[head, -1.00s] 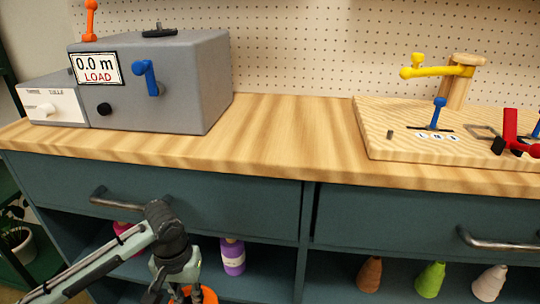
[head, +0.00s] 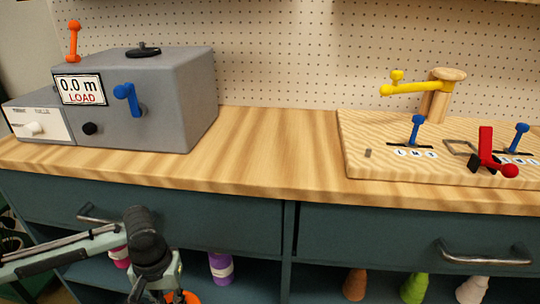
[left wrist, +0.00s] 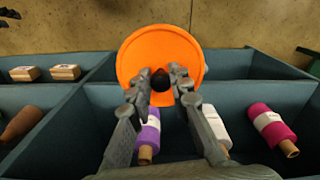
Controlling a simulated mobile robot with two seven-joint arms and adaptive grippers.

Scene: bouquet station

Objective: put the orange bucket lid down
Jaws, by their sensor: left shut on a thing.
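The orange bucket lid (left wrist: 160,50) is a round orange disc with a black knob in its middle. My left gripper (left wrist: 160,82) is shut on the lid's black knob in the left wrist view. The lid is in front of the shelf compartments, with the floor beyond it. In the head view only a small orange piece of the lid (head: 185,297) shows at the bottom edge, below my left gripper (head: 160,295); the rest is cut off. My right gripper does not show in either view.
A wooden counter (head: 270,150) has a clear middle between a grey machine (head: 150,95) and a board with levers (head: 370,165). Drawers with handles (head: 485,255) sit below. The shelf holds a purple spool (head: 221,268), a magenta spool (left wrist: 270,124) and several cones.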

